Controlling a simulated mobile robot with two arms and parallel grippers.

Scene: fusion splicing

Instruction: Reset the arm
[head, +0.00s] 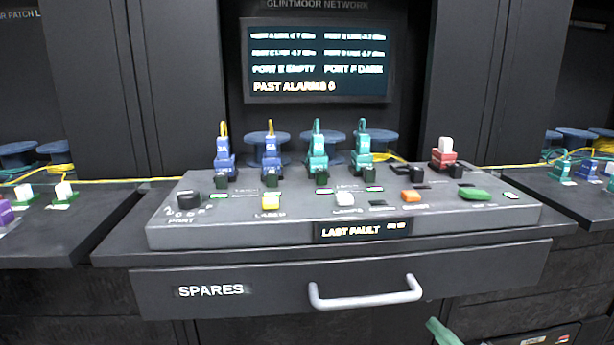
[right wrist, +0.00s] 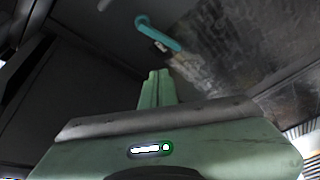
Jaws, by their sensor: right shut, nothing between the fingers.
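My right gripper (head: 441,330) shows as a small green piece at the bottom edge of the head view, below and to the right of the drawer handle. It is clear of the console and the drawer. In the right wrist view its pale green fingers (right wrist: 158,87) are together, with nothing between them. My left gripper is in neither view.
A grey console (head: 270,237) carries several blue, teal and red plugs and coloured buttons. Below it is a shut SPARES drawer (head: 250,308) with a light handle (head: 365,297). A screen (head: 318,60) hangs behind. A teal bent piece (right wrist: 158,35) lies beyond my right fingers.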

